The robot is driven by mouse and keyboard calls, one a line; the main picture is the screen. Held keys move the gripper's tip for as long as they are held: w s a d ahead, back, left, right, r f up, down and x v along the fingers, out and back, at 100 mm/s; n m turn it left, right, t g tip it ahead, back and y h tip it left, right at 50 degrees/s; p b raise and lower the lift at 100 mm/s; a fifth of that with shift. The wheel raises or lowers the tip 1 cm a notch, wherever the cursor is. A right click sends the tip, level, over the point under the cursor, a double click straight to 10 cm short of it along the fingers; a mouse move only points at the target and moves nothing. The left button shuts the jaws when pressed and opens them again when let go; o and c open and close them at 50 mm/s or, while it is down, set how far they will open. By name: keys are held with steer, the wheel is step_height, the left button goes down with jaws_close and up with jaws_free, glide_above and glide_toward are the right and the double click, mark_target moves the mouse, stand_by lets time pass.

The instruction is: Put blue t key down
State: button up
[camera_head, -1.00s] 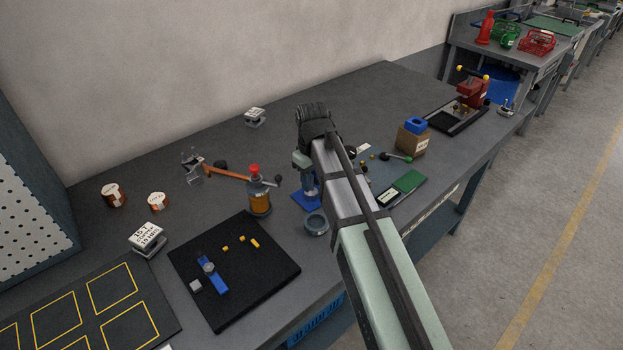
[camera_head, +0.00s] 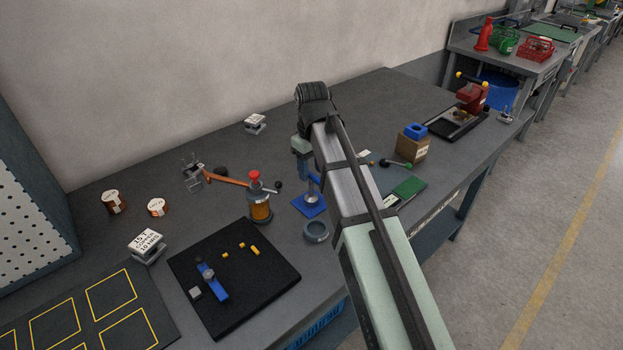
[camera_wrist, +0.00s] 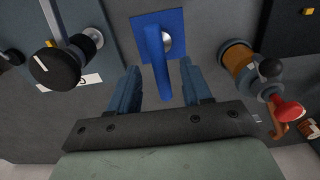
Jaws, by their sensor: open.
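The blue T key (camera_wrist: 155,50) stands upright on a blue square pad (camera_head: 318,210). In the wrist view its blue bar runs between my fingers, over the same pad (camera_wrist: 139,22) and a silver round part. In the head view the key's silver lower part (camera_head: 312,197) rises from the pad. My gripper (camera_head: 304,165) is just above it, pointing down. In the wrist view my gripper (camera_wrist: 160,70) is open, with gaps on both sides of the bar. My arm and fingers hide part of the key's top.
An orange-handled tool with a red knob (camera_head: 254,175) stands close on the left. A grey ring dish (camera_head: 316,231) is just in front. A black mat (camera_head: 265,285) holds blue and yellow pieces.

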steer(key=shift+r, duration=2.8)
steer(key=shift+w, duration=0.1)
